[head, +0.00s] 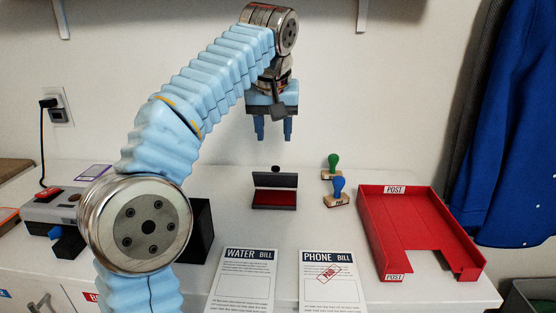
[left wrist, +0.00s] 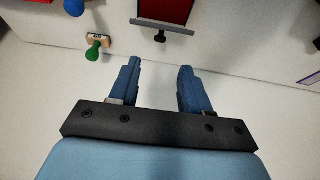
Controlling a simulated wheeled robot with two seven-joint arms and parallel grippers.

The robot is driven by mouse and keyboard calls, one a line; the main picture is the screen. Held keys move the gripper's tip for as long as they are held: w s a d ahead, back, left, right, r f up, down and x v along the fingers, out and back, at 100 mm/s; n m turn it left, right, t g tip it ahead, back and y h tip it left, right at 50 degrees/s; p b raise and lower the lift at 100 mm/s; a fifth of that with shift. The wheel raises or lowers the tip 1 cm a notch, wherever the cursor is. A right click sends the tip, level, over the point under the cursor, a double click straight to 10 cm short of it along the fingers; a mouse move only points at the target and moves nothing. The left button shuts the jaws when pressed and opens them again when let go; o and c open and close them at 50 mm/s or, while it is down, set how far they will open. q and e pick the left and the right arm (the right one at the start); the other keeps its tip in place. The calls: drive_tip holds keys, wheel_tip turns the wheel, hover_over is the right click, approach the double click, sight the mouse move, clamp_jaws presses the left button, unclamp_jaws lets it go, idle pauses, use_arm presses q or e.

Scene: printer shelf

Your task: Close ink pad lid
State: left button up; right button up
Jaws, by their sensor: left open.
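The ink pad (head: 275,197) lies on the white table near the middle, with a red pad in a dark case. Its dark lid (head: 275,180) stands raised at the back, with a black knob (head: 276,168) on it. In the left wrist view the lid (left wrist: 163,26) is seen edge-on, with the knob (left wrist: 160,37) towards me and some red pad (left wrist: 165,9) behind it. My left gripper (head: 273,137) points down, open and empty, above and behind the ink pad, apart from it. Its two fingers (left wrist: 157,88) show in the wrist view. My right gripper is not seen.
A green stamp (head: 333,166) and a blue stamp (head: 337,192) stand right of the ink pad. A red POST tray (head: 421,235) is further right. Water bill (head: 244,281) and phone bill (head: 330,282) lie in front. A black box (head: 202,228) stands left, partly behind my arm.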

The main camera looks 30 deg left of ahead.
sight(275, 170)
use_arm(q)
drive_tip(key=b+x, duration=0.1)
drive_tip(key=x, duration=0.9)
drive_tip(key=shift+f, duration=0.25)
clamp_jaws()
